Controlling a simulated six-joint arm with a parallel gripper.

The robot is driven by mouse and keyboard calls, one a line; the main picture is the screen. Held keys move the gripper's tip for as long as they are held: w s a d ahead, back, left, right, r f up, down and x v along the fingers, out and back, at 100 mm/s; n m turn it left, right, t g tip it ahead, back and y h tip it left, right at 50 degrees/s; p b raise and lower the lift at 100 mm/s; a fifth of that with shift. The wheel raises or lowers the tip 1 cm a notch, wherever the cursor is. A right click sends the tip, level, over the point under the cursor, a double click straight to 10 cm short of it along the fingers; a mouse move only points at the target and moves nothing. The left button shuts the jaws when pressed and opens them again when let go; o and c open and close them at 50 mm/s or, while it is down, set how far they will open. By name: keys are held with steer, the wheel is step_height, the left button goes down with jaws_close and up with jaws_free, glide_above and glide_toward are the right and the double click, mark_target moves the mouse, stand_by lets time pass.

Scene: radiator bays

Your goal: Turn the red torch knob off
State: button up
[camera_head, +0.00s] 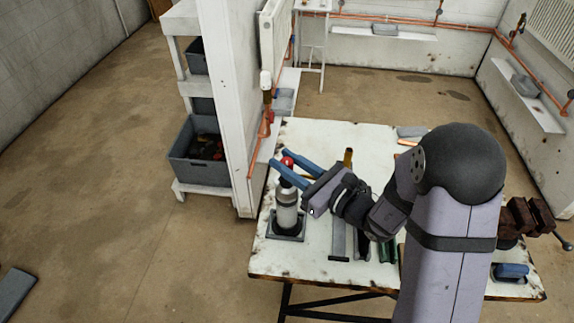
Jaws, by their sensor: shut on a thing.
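The torch (287,207) is a grey bottle-like cylinder standing upright in a dark square holder on the white table's left side. Its red knob (287,161) shows at the top, partly hidden between the blue fingers. My gripper (281,168) reaches in from the right above the torch, its two blue fingers on either side of the knob and shut on it. The near finger hides part of the torch top.
The worn white table (317,135) carries several tools and strips in the middle. A brown vise (525,215) and a blue object (512,271) are at its right. A white partition wall (228,100) with copper pipe stands close behind the torch. A grey crate (200,172) sits on shelves at left.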

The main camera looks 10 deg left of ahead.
mark_target(290, 163)
steer(key=shift+m+t+h+b, duration=0.6)
steer(key=shift+m+t+h, duration=0.3)
steer(key=shift+t, duration=0.2)
steer(key=shift+w+r, duration=0.1)
steer(key=o, duration=1.1)
steer(key=shift+c, duration=0.2)
steer(key=p+v, duration=0.2)
steer(key=shift+s+d+r, duration=0.15)
steer(key=shift+s+d, duration=0.05)
steer(key=shift+s, duration=0.05)
steer(key=p, duration=0.2)
steer(key=shift+s+d+p, duration=0.1)
steer(key=shift+d+p, duration=0.05)
steer(key=shift+p, duration=0.15)
steer(key=shift+d+p, duration=0.1)
steer(key=shift+p, duration=0.45)
